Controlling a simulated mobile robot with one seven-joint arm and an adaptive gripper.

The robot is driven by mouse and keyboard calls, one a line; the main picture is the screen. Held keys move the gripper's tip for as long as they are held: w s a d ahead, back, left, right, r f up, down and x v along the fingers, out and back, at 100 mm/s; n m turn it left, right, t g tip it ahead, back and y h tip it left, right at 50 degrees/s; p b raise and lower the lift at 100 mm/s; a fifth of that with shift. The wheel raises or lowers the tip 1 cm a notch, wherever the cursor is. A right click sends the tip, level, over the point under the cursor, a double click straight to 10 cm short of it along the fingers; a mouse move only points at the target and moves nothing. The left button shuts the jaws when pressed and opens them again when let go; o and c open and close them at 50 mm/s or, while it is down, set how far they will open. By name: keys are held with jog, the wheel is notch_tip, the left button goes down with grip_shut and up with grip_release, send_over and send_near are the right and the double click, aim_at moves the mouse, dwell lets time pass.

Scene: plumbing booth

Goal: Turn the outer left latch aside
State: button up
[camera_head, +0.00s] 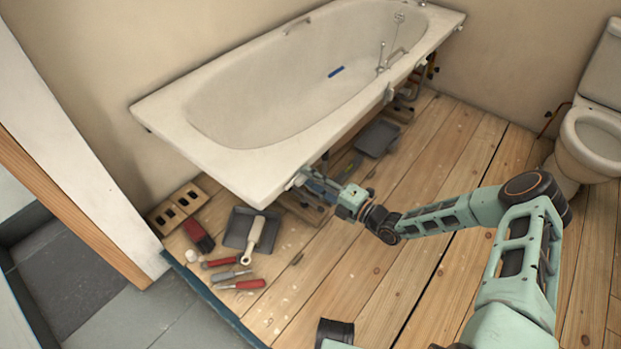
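The white bathtub (193,143) stands along the back wall with its front side open underneath. Small pale latches sit under its front rim. The outer left latch (297,181) is near the tub's front left corner. Other latches show farther right along the rim, such as one at the middle (389,93). My gripper (312,181) is at the outer left latch, just under the rim. Its fingers point left toward the latch and look very close to it. Whether they touch it, and whether they are open or shut, is too small to tell.
A grey tray with a white-handled tool (254,236), red-handled tools (243,285), a brush (198,236) and a slotted wooden block (178,208) lie left of my gripper. A grey tray (377,138) lies farther back. The toilet (592,140) stands right. The middle floorboards are clear.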

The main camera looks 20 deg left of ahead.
jog(key=v, duration=1.2)
